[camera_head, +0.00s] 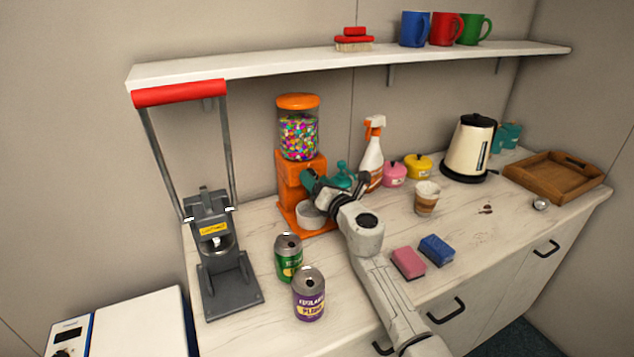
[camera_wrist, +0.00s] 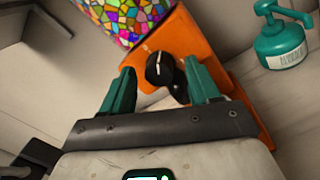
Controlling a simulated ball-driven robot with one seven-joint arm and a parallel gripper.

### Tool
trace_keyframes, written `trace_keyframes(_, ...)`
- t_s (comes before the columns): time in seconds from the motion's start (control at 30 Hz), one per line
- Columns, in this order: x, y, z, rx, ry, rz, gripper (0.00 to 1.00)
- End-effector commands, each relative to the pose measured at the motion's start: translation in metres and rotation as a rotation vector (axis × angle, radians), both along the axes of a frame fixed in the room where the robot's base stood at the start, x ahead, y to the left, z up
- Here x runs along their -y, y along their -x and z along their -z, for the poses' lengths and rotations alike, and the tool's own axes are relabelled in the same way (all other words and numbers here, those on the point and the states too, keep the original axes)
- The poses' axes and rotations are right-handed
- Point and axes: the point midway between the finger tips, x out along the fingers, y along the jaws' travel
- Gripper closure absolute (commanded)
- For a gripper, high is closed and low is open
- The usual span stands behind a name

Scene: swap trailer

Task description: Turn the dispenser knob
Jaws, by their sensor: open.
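The orange dispenser (camera_head: 289,170) stands on the counter against the wall, with a clear jar of colourful candy (camera_head: 299,137) on top. A white bowl (camera_head: 310,215) sits at its base. In the wrist view the black dispenser knob (camera_wrist: 160,69) with a white mark shows on the orange front (camera_wrist: 185,45). My gripper (camera_wrist: 160,80) has teal fingers, open, one on each side of the knob in the picture. I cannot tell whether they touch it. In the head view my gripper (camera_head: 312,181) is at the dispenser's front right and hides the knob.
A teal pump bottle (camera_wrist: 280,42) and a spray bottle (camera_head: 371,158) stand right of the dispenser. Two cans (camera_head: 308,297) and a grey press (camera_head: 226,260) are at front left. A paper cup (camera_head: 427,199) and two sponges (camera_head: 408,262) are right of my arm. A shelf (camera_head: 300,58) hangs above.

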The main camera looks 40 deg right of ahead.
Motion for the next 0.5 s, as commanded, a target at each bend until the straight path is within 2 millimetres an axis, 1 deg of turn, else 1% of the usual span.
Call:
trace_keyframes(0.13,0.0,0.003,-0.001,0.001,0.0,0.001,0.39)
trace_keyframes(0.23,-0.001,0.012,-0.001,0.0,-0.001,0.002,0.39)
trace_keyframes(0.37,-0.006,0.032,-0.001,0.0,0.0,0.002,0.39)
trace_keyframes(0.5,-0.012,0.058,0.002,-0.001,-0.002,0.002,0.39)
